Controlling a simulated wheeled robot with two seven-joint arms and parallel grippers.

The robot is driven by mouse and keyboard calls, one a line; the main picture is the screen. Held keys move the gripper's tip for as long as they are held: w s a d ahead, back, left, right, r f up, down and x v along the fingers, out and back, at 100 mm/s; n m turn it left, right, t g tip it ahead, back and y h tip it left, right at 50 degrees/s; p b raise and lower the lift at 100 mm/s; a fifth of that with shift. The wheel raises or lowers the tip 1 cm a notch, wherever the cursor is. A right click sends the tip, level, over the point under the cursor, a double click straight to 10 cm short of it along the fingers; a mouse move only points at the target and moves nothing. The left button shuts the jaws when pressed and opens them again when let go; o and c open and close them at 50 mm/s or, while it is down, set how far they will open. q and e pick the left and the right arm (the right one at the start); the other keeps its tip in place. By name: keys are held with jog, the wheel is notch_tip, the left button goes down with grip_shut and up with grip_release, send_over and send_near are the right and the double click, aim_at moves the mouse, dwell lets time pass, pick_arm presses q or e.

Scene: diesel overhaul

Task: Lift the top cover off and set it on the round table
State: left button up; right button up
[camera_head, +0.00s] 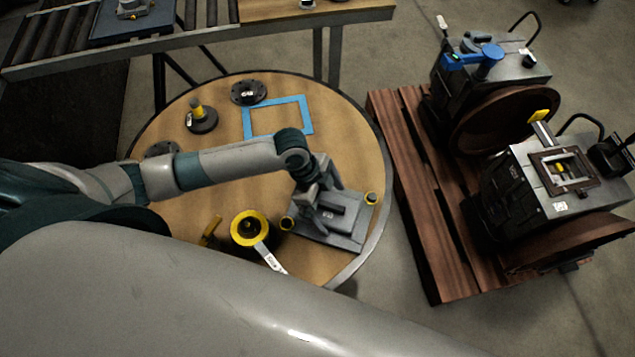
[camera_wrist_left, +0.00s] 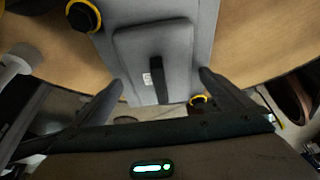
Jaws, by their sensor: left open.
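The top cover (camera_head: 346,229) is a flat grey plate with a raised middle and a dark slot or handle. It lies on the round table (camera_head: 215,165) near its right front edge. My left gripper (camera_head: 326,205) is open just above the cover. In the left wrist view the cover (camera_wrist_left: 190,50) lies between and beyond the two spread fingers of my left gripper (camera_wrist_left: 162,82); I cannot tell whether they touch it. The near engine housing (camera_head: 530,190) on the right has a framed rectangular opening on top. My right gripper is not in view.
The round table also holds a blue rectangular frame (camera_head: 309,116), a black flange (camera_head: 249,92), a yellow-topped part (camera_head: 201,119) and a yellow-rimmed ring (camera_head: 250,229). A wooden pallet (camera_head: 408,190) carries two engine housings. A roller conveyor (camera_head: 60,50) runs along the back.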

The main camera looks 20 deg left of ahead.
pick_arm(q)
jog(key=b+v, duration=0.3)
jog(key=v, duration=1.4)
jog(key=shift+w, duration=0.1)
